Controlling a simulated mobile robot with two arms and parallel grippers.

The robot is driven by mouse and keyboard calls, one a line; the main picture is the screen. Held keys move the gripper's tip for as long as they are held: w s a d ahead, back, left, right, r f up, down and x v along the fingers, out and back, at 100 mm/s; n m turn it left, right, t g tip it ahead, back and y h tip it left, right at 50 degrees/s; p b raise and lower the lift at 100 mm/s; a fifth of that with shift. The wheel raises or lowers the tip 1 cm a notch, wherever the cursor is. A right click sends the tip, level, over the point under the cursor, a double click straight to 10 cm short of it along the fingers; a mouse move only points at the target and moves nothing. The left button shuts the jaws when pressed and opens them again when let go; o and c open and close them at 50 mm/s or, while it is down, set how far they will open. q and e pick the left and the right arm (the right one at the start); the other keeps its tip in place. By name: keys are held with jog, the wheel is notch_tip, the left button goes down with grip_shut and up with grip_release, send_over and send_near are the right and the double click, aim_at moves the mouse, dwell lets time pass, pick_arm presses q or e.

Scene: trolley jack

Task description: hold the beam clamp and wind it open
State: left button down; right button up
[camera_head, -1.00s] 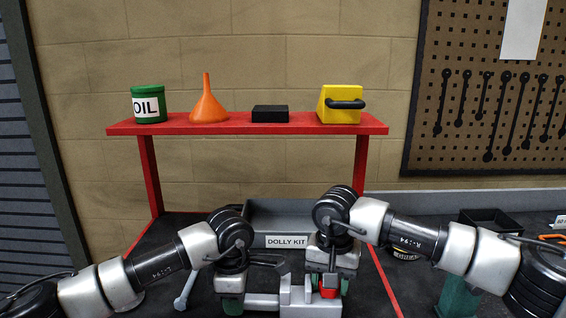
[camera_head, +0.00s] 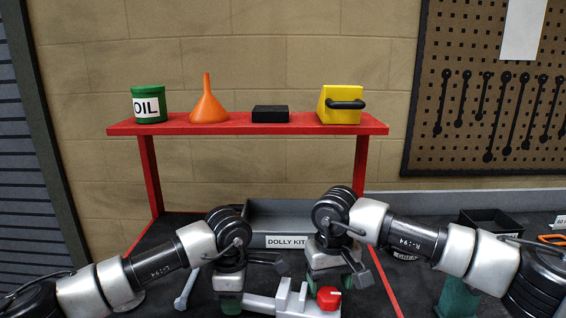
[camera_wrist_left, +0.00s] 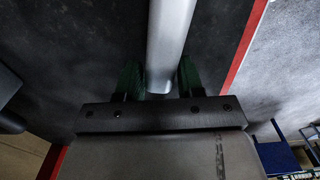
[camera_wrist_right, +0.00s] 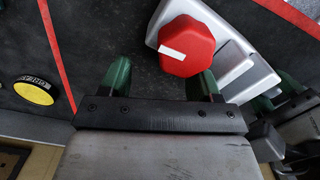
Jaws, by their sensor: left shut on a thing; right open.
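The beam clamp (camera_head: 287,297) is grey metal and lies low in the head view, at a slant. Its red knob (camera_head: 328,298) has a white stripe. My left gripper (camera_head: 229,301) is shut on the clamp's silver bar (camera_wrist_left: 170,35), which lies between the green fingers in the left wrist view. My right gripper (camera_wrist_right: 160,78) is open. In the right wrist view the red knob (camera_wrist_right: 186,46) is beyond its fingertips, closer to the right finger, with its white stripe showing. I cannot tell whether a finger touches it.
A grey tray labelled DOLLY KIT (camera_head: 288,242) stands behind the clamp. A silver rod (camera_head: 185,290) lies left of it on the dark, red-edged surface. A red shelf (camera_head: 235,125) at the back holds a can, a funnel, a black box and a yellow case. A black bin (camera_head: 490,222) stands right.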

notch_tip(320, 180, up, 12)
jog(key=shift+a+f, duration=0.15)
jog(key=c, duration=0.3)
jog(key=m, duration=0.4)
jog(key=shift+w+r+m, duration=0.1)
jog(key=shift+r+m, duration=0.2)
jog(key=shift+r, duration=0.05)
jog(key=shift+c, duration=0.2)
notch_tip(320, 180, down, 9)
jog(key=m+h, duration=0.1)
jog(key=m, duration=3.3)
jog(key=shift+r, duration=0.2)
